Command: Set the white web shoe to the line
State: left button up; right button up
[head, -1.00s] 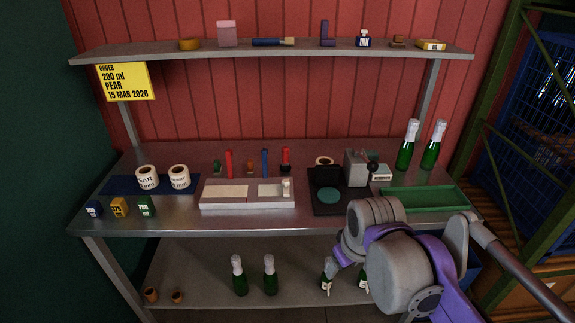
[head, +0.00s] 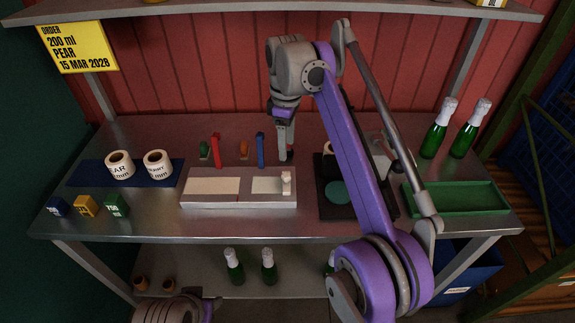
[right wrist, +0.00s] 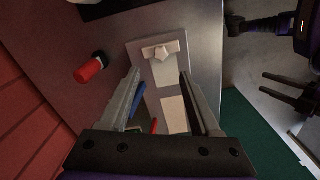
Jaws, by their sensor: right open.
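The white web shoe (head: 287,183) is a small block at the right end of the pale label fixture (head: 215,202) in the head view. In the right wrist view the shoe (right wrist: 160,53) lies across the fixture near its far end. Two cream panels lie on the fixture, with a thin reddish mark (head: 237,201) on its front between them. My right gripper (head: 286,153) is open, pointing down just behind the shoe and apart from it. In the right wrist view the shoe appears beyond the open fingers (right wrist: 158,80). My left arm shows at the bottom edge; its jaw state is unclear.
Red (head: 216,151) and blue (head: 261,150) upright pieces stand behind the fixture. A red piece with a dark end (right wrist: 90,68) is near my right fingers. A black stand (head: 335,207) is to the right. Label rolls (head: 119,164) sit on a blue mat.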

aim_at(287, 175)
notch_tip(287, 175, down, 10)
jog(key=shift+s+r+b, duration=0.1)
jog(key=shift+r+b, duration=0.05)
jog(key=shift+b, duration=1)
grip_shut()
dwell(0.6)
